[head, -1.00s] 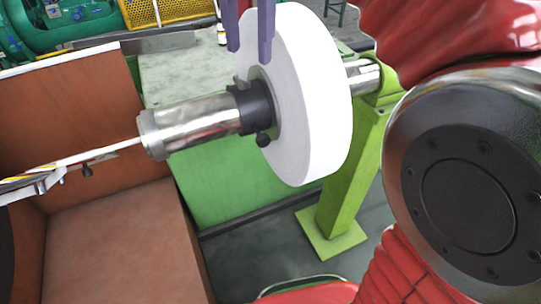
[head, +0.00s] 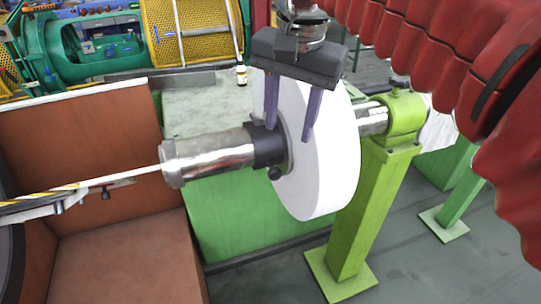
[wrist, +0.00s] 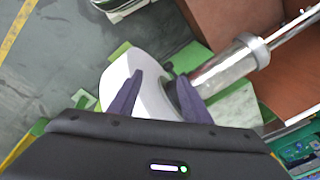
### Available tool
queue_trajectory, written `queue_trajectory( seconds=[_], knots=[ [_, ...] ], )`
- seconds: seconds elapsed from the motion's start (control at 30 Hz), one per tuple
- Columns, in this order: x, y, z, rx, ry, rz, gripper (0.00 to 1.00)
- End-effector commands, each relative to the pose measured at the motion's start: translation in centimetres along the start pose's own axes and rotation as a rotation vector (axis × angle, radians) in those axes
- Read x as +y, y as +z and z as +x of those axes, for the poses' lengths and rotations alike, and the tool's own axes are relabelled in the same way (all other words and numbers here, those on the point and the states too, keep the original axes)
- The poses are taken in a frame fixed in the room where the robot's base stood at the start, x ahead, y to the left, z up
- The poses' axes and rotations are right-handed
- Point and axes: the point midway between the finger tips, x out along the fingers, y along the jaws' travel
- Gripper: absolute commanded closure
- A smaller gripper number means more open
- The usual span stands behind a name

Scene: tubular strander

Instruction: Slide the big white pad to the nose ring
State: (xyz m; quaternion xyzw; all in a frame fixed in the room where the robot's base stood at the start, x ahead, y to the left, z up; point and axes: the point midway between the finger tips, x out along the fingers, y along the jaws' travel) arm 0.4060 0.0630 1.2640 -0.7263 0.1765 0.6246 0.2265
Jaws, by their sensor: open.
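The big white pad (head: 325,165) is a thick upright disc on a shiny horizontal shaft (head: 215,153). A black collar (head: 268,146) with small knobs touches or nearly touches its left face. A flared metal ring (head: 172,163) at the shaft's left end may be the nose ring; no label shows. My gripper (head: 289,134) is open, its two purple fingers pointing down in front of the collar and pad. In the wrist view, the pad (wrist: 152,97) shows between and behind the fingers (wrist: 160,76). I cannot tell whether they touch it.
A green post (head: 358,215) carries the shaft's right end. A green block (head: 235,225) stands behind the shaft. A brown box-like recess (head: 105,240) lies left, with a striped bar (head: 60,198) reaching the shaft. The shaft left of the collar is bare.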

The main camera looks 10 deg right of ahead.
Motion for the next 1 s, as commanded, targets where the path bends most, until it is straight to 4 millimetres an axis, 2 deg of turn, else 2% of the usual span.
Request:
queue_trajectory(
  seconds=[0.37,0.8,1.0],
  knots=[
    [4.8,2.2,4.6,0.101,-0.056,-0.198,0.56],
    [10.6,5.6,11.8,0.252,-0.08,-0.452,0.56],
    [12.5,7.0,14.9,0.311,-0.075,-0.546,0.56]
  ],
)
